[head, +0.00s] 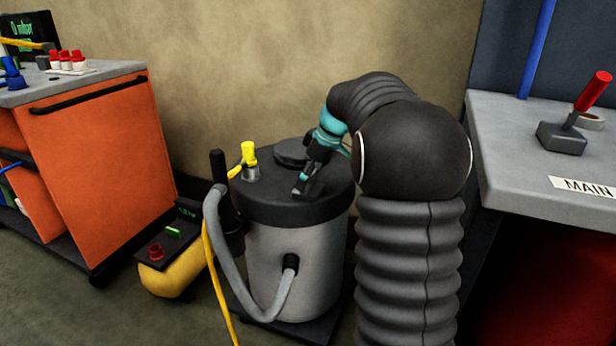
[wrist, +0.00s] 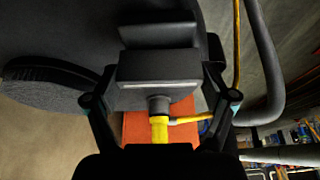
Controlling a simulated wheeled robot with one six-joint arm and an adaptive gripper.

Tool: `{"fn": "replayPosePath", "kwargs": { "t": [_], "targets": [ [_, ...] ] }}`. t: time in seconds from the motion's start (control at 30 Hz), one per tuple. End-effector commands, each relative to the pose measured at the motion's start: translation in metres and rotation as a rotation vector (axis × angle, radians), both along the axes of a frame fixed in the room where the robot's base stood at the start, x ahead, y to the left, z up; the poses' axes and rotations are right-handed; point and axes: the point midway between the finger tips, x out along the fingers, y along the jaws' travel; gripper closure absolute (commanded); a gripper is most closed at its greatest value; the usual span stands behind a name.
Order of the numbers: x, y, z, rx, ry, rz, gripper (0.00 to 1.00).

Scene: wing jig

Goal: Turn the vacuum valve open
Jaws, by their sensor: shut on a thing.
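A grey drum (head: 290,265) with a black lid (head: 262,210) stands in the middle of the head view. My gripper (head: 307,183) reaches down to the right part of the lid. In the wrist view, my gripper (wrist: 160,78) has its fingers on both sides of a dark grey block (wrist: 158,68), which looks like the valve handle, and is shut on it. The handle's base and its exact turn angle are hard to see. A yellow fitting (head: 249,153) stands upright on the lid's left side; it also shows in the wrist view (wrist: 160,130), beyond the block.
A round black cap (head: 292,151) sits on the lid behind my gripper. A grey hose (head: 222,250) and yellow hose (head: 213,275) hang left of the drum, near a yellow pump (head: 172,280). An orange cart (head: 90,150) stands left, a grey bench (head: 510,150) right.

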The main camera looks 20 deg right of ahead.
Motion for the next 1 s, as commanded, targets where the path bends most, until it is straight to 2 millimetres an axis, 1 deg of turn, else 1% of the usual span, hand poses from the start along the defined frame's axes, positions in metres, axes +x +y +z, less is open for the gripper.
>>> {"fn": "replayPosePath", "kwargs": {
  "t": [0.23, 0.63, 0.67, 0.7, 0.73, 1.0],
  "targets": [
    [-0.0004, -0.0001, -0.0015, 0.001, 0.003, 0.048, 0.52],
    [-0.0005, 0.0, -0.0015, 0.0, 0.004, 0.054, 0.52],
    [-0.0005, 0.0, -0.0015, 0.0, 0.004, 0.054, 0.14],
    [-0.0005, 0.0, -0.0015, 0.0, 0.004, 0.054, 0.04],
    [-0.0006, 0.0, -0.0014, -0.001, 0.003, 0.054, 0.0],
    [-0.0002, 0.0001, -0.0006, 0.0, 0.001, 0.052, 0.0]
  ]
}}
